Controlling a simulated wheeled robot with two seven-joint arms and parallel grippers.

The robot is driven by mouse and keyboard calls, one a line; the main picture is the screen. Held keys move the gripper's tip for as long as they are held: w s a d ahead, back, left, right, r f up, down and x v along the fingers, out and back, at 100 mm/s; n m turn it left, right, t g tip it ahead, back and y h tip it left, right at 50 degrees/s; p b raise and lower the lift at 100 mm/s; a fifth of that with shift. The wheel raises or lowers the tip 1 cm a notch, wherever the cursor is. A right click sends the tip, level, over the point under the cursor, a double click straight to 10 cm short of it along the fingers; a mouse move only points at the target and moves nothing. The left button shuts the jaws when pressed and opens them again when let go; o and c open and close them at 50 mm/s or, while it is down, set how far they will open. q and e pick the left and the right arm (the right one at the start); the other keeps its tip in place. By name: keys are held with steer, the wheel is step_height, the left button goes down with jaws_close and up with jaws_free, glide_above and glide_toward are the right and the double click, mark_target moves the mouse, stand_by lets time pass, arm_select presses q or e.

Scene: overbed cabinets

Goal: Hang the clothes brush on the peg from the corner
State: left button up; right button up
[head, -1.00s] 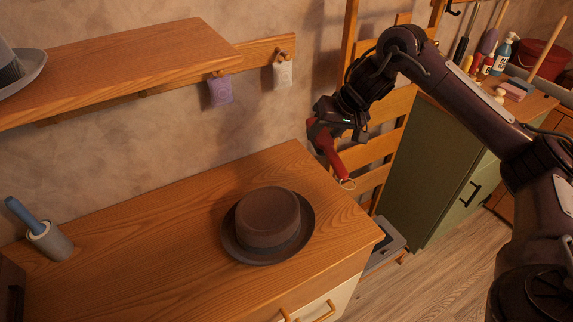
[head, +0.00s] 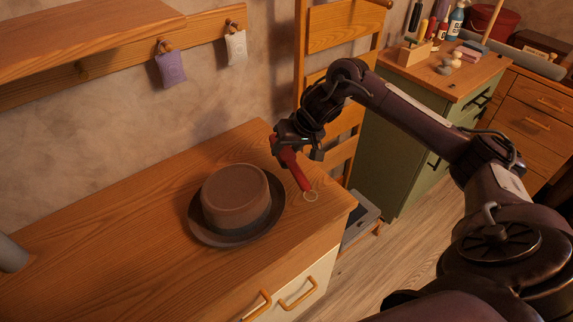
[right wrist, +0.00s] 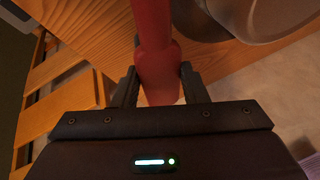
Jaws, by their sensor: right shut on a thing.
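My right gripper (head: 287,150) is shut on the red clothes brush (head: 294,168), holding it over the right end of the dresser top. In the right wrist view the brush (right wrist: 156,65) sits between the two fingers (right wrist: 159,88). A wooden peg rail (head: 202,40) runs along the wall at upper left. A purple sachet (head: 171,70) and a white sachet (head: 236,48) hang from its pegs. My left gripper is not in view.
A brown hat (head: 236,200) stands on the dresser (head: 130,225), left of the brush. A shelf (head: 85,38) juts out above the rail's left part. A wooden ladder-like frame (head: 345,28) and a green cabinet (head: 395,150) stand to the right. The dresser's back strip is clear.

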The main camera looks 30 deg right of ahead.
mark_target(287, 173)
steer(key=shift+f, duration=0.8)
step_height(287, 173, down, 4)
steer(key=shift+r+p, duration=0.25)
steer(key=shift+p, duration=0.4)
steer(key=o, duration=1.1)
steer(key=shift+f+b, duration=0.15)
steer(key=shift+b, duration=0.15)
steer(key=shift+f+b, duration=0.4)
steer(key=shift+b, duration=0.55)
steer(key=v, duration=0.8)
steer(key=shift+r+p, duration=0.25)
steer(key=shift+p, duration=0.2)
